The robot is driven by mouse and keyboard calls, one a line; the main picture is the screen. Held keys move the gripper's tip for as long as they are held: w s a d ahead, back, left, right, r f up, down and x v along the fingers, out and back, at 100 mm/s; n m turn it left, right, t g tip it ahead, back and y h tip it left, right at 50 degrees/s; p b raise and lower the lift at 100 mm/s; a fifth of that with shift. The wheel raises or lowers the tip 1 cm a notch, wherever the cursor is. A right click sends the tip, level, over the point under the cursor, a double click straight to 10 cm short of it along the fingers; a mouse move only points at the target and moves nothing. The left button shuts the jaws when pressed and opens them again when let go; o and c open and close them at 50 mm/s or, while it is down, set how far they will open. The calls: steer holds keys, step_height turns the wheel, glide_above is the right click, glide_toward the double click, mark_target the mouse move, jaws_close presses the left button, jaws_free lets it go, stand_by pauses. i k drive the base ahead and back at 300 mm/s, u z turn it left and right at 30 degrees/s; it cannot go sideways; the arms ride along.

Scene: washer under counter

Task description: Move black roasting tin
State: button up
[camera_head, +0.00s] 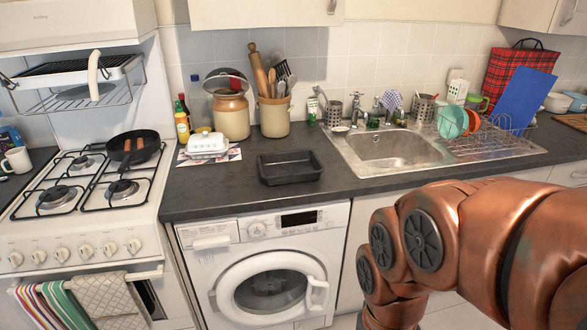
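The black roasting tin (289,167) is a shallow, empty rectangular pan. It lies flat on the dark counter (215,196), above the washing machine and left of the sink. Its long side runs roughly along the counter. My copper-coloured arm fills the lower right of the view, in front of the counter and well to the right of the tin. My gripper is not visible, and nothing of my arm touches the tin.
A white butter dish (207,144) stands left of the tin, with a utensil crock (273,116) behind it. The sink (388,150) is to its right. A gas hob (90,178) with a frying pan (133,147) is at left. The counter's front strip is clear.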

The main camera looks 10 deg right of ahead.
mark_target(289, 167)
steer(key=u, duration=0.65)
steer(key=i, duration=1.35)
steer(key=z, duration=0.45)
